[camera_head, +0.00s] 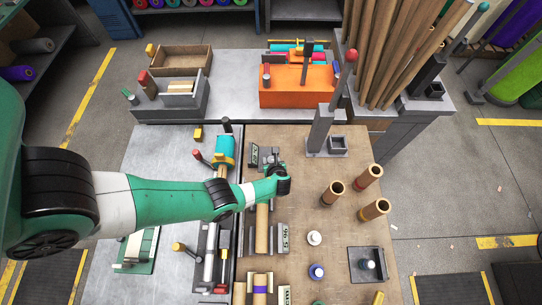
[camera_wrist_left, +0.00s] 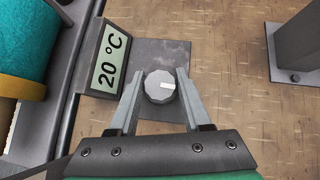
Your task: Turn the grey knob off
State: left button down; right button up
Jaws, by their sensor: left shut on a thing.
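The grey knob (camera_wrist_left: 160,87) is round with a ribbed edge, and its white mark points to the right in the left wrist view. It sits on a dark grey plate (camera_wrist_left: 150,55) beside a tilted display (camera_wrist_left: 108,59) reading 20 °C. My left gripper (camera_wrist_left: 160,88) has its two fingers on opposite sides of the knob and is shut on it. In the head view my left gripper (camera_head: 272,165) is down at the small display (camera_head: 253,156), and its hand hides most of the knob. My right gripper is not in view.
A teal roll (camera_head: 224,151) lies left of the knob station. A grey post (camera_head: 321,130) with a red ball top stands to the right. Several cardboard tubes (camera_head: 333,192) stand on the wooden board. An orange box (camera_head: 297,88) is behind. Bare board lies right of the knob.

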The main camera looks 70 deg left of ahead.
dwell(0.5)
pick_arm(q)
jog(key=shift+c, duration=1.8)
grip_release()
jog(key=shift+d+r, duration=0.1)
jog(key=shift+d+r+p, duration=0.1)
jog(key=shift+r+p, duration=0.2)
jog(key=shift+p, duration=0.2)
jog(key=p+v, duration=0.9)
jog(key=v, duration=0.2)
jog(key=shift+w+d+f, duration=0.1)
jog(key=shift+f, duration=0.05)
